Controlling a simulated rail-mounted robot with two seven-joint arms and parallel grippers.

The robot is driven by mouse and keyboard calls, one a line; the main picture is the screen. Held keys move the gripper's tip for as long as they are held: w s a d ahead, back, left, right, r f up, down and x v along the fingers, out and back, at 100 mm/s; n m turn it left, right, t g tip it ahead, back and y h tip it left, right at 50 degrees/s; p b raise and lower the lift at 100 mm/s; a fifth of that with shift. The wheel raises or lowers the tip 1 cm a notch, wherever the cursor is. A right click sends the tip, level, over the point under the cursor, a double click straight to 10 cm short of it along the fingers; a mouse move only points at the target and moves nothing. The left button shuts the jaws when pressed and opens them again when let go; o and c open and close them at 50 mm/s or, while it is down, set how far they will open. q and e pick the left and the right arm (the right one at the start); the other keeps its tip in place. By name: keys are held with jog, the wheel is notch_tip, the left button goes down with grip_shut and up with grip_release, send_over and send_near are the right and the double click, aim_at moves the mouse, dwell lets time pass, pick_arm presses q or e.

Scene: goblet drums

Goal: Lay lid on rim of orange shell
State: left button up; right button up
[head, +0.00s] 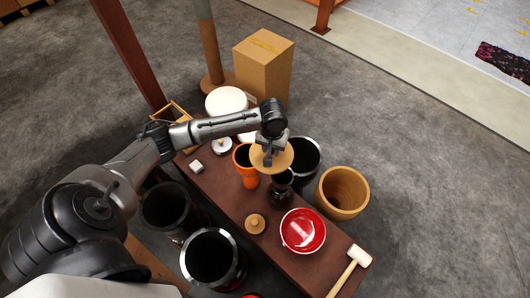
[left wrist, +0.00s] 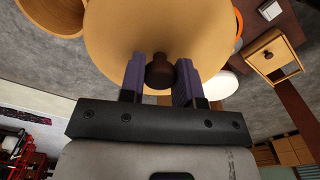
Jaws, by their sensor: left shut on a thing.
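The lid (head: 284,158) is a round tan wooden disc with a dark brown knob. It hangs from my left gripper (head: 269,152) above the table. In the left wrist view my left gripper (left wrist: 160,76) has its two purple-grey fingers on either side of the knob (left wrist: 160,68), and the lid's face (left wrist: 150,25) fills the top middle. The orange shell (head: 248,181) is a goblet-shaped drum, upright on the table, just left of the lid in the head view; the lid covers part of its rim. Its orange rim (left wrist: 239,27) shows beside the lid in the left wrist view. My right gripper is not in view.
A dark goblet shell (head: 279,188) stands below the lid in the head view. A red drum (head: 303,232), a small knobbed wooden lid (head: 255,224) and a mallet (head: 350,268) are on the brown table (head: 225,190). A tan tub (head: 342,193) and black drum (head: 305,158) stand to the right.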

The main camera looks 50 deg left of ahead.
pick_arm(q)
jog(key=shift+s+f, duration=0.1)
jog(key=shift+f, duration=0.05)
jog(key=s+a+f+b, duration=0.3)
jog(key=a+f+b, duration=0.1)
jog(key=a+f, duration=0.6)
jog(key=shift+a+f+b, duration=0.2)
jog(key=shift+f+b, duration=0.1)
jog(key=shift+f, duration=0.05)
jog(key=shift+s, duration=0.1)
jog(key=o, duration=1)
jog(key=shift+f, duration=0.1)
